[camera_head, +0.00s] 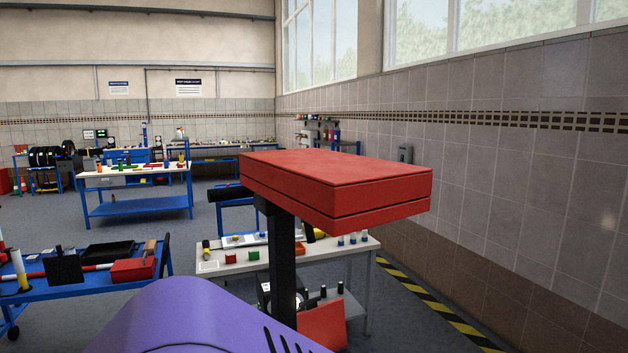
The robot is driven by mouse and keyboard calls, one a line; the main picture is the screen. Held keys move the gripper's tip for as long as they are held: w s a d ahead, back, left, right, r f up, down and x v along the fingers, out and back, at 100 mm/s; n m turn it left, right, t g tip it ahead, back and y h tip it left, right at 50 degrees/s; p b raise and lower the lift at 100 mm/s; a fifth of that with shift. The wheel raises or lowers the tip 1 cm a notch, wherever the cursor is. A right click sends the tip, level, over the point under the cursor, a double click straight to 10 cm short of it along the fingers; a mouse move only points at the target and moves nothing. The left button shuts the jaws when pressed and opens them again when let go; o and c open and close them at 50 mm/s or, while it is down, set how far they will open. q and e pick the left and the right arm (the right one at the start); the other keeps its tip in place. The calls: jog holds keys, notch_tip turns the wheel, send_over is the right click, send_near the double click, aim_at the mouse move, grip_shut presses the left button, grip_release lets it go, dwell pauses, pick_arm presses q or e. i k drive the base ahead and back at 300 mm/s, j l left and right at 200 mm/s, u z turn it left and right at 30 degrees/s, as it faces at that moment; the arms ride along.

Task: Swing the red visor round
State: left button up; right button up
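The red visor (335,185) appears to be the thick red slab in the middle of the view, with a flat top and a seam along its side. It sits level on top of a black upright post (283,260). A short black cylinder (225,193) juts out to the left beside the slab's lower left corner. Neither of my grippers shows in the head view, so I cannot see how they stand relative to the visor.
A purple rounded cover (190,315) with dark slots fills the bottom middle. Behind the post is a pale-topped workbench (225,268) with small items. A blue bench (80,290) stands at left. The tiled wall (520,170) is at right, with striped floor tape (440,310) along it.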

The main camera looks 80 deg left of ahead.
aim_at(336, 194)
jog(key=i+u, duration=0.25)
jog(key=u, duration=0.25)
jog(key=i+l+u, duration=0.15)
jog(key=u, duration=0.35)
jog(key=i+l+u, duration=0.2)
jog(key=u, duration=0.25)
jog(key=i+l+u, duration=0.1)
jog(key=u, duration=0.4)
jog(key=i+l+u, duration=0.2)
jog(key=u, duration=0.25)
jog(key=i+l+u, duration=0.15)
jog(key=u, duration=0.35)
jog(key=i+l+u, duration=0.15)
jog(key=l+u, duration=0.15)
jog(key=u, duration=0.15)
jog(key=i+l+u, duration=0.1)
jog(key=l+u, duration=0.6)
jog(key=u, duration=0.2)
jog(key=i+l+z, duration=0.25)
jog(key=k+j, duration=0.05)
jog(key=k, duration=0.05)
